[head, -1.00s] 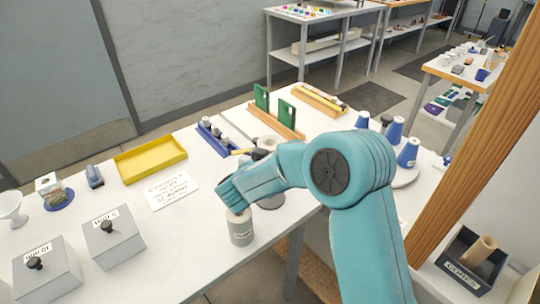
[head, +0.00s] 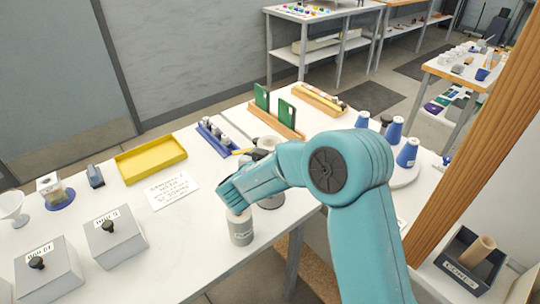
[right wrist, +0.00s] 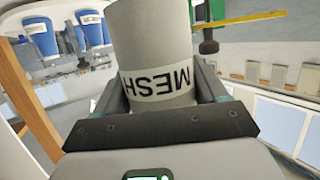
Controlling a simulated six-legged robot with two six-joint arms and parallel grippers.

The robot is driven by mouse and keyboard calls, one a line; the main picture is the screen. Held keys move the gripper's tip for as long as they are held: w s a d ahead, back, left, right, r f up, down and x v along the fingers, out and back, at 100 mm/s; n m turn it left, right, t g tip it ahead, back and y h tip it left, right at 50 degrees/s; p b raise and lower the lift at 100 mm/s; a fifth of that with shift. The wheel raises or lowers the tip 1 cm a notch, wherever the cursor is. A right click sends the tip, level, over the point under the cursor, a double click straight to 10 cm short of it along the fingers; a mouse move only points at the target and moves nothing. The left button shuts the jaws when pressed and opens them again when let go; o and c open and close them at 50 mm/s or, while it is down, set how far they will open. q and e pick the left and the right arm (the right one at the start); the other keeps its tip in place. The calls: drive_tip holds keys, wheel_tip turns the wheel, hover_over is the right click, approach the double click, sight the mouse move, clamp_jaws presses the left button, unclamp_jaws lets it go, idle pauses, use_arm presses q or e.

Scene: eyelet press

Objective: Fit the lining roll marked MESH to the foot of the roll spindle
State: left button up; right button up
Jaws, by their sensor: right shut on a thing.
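The lining roll (head: 241,231) is a grey cylinder with a white label band. In the right wrist view the roll (right wrist: 152,35) fills the upper middle, and its label reads MESH, upside down in that picture. My right gripper (head: 236,206) is shut on the roll from above, its jaws on either side of it. The roll is upright near the front edge of the white table; I cannot tell whether it touches the tabletop. A round grey base (head: 271,201) shows partly behind my right arm. I cannot make out the roll spindle for certain. My left gripper is not in view.
Two lidded grey boxes (head: 115,240) stand at the front left of the table (head: 190,228). A yellow tray (head: 150,159), a written card (head: 171,190) and a blue rack (head: 214,138) lie farther back. Blue cones (head: 407,153) stand at the right. A wooden post (head: 480,130) rises at the right.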

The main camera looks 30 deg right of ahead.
drive_tip(key=shift+f, duration=0.3)
